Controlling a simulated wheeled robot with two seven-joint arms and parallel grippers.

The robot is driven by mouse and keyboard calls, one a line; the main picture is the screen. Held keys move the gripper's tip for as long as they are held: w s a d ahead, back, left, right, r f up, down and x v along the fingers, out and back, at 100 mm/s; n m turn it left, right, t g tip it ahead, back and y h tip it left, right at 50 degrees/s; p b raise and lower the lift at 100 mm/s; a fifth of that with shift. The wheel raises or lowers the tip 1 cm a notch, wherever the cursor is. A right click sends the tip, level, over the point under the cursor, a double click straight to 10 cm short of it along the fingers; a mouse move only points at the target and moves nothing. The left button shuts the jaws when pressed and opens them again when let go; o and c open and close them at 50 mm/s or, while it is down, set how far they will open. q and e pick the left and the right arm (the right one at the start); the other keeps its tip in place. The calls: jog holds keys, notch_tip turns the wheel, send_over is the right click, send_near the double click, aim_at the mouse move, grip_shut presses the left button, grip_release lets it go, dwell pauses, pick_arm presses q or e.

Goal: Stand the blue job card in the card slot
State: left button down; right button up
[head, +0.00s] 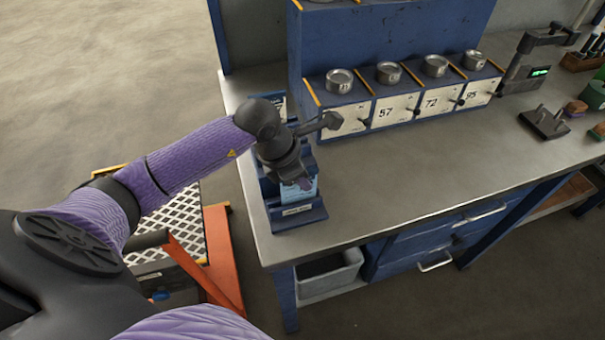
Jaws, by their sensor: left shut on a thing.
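The light-blue job card (299,190) is at the left end of the bench, below my left gripper (303,182). My left gripper is shut on the card's upper part, and its dark wrist hides much of the area behind. The card is roughly upright, close over the dark blue card holder (297,213) with its pale label on the front. I cannot tell whether the card's lower edge is inside the slot or just behind the front lip. My right gripper is not in view.
Blue holder parts continue behind my wrist along the bench's left edge. A blue rack (385,50) with numbered bins and metal tins (388,72) stands behind. A dark stand (544,122) is at the right. The bench top (420,170) is clear in the middle. An orange cart (222,255) is at the left.

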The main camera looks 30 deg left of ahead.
pick_arm(q)
jog(key=c, duration=0.6)
grip_release()
jog(key=shift+r, duration=0.15)
